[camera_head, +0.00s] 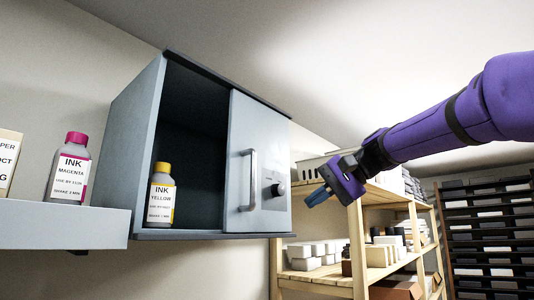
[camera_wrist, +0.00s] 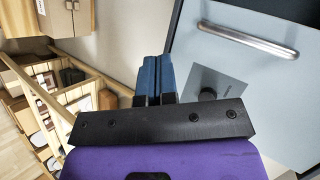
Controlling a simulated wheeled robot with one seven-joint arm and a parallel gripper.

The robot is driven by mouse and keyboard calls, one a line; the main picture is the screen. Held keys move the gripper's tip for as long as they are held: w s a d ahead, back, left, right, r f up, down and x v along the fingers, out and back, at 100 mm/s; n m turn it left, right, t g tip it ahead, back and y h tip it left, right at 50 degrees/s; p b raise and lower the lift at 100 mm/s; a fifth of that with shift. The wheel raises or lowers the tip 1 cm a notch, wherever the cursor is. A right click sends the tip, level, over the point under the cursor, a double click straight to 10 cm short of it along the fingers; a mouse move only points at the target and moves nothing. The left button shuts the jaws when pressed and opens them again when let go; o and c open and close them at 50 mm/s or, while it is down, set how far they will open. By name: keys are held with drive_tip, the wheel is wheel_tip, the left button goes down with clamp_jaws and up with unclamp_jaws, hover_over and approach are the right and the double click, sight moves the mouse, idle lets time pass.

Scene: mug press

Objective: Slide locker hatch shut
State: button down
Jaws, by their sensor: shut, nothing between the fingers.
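A grey wall locker (camera_head: 128,150) has a sliding hatch (camera_head: 262,120) that covers its right part. The left part is open and dark inside, with a yellow-capped ink bottle (camera_head: 161,195) standing there. The hatch carries a vertical bar handle (camera_head: 249,180) and a dark round knob (camera_head: 278,189) to its right. In the wrist view the handle (camera_wrist: 248,40) and hatch (camera_wrist: 200,50) show at the upper right. My gripper (camera_head: 318,197) is shut and empty, right of the locker and apart from the hatch. Its blue fingers (camera_wrist: 154,78) also show in the wrist view.
A grey shelf (camera_head: 60,226) at the left holds a magenta ink bottle (camera_head: 70,168) and a box (camera_head: 8,160). Wooden shelving (camera_head: 358,250) with boxes stands behind and below my gripper. A dark rack (camera_head: 490,235) stands at the far right.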

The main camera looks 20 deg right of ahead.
drive_tip(key=w+d+r+n+y, duration=0.1)
drive_tip(key=w+d+r+y, duration=0.2)
drive_tip(key=r, duration=0.4)
drive_tip(key=w+d+r+y, duration=0.2)
drive_tip(key=w+r, duration=0.1)
drive_tip(key=r, duration=0.4)
drive_tip(key=s+a+x, duration=0.1)
drive_tip(key=x, duration=1.1)
drive_tip(key=shift+s+a+r+t, duration=0.2)
drive_tip(key=shift+a+r+t, duration=0.1)
drive_tip(key=shift+a, duration=0.05)
drive_tip(key=s+a, duration=0.5)
drive_tip(key=a, duration=0.3)
drive_tip(key=s+a, duration=0.5)
drive_tip(key=a, duration=0.4)
drive_tip(key=shift+a, duration=0.25)
drive_tip(key=shift+s, duration=0.1)
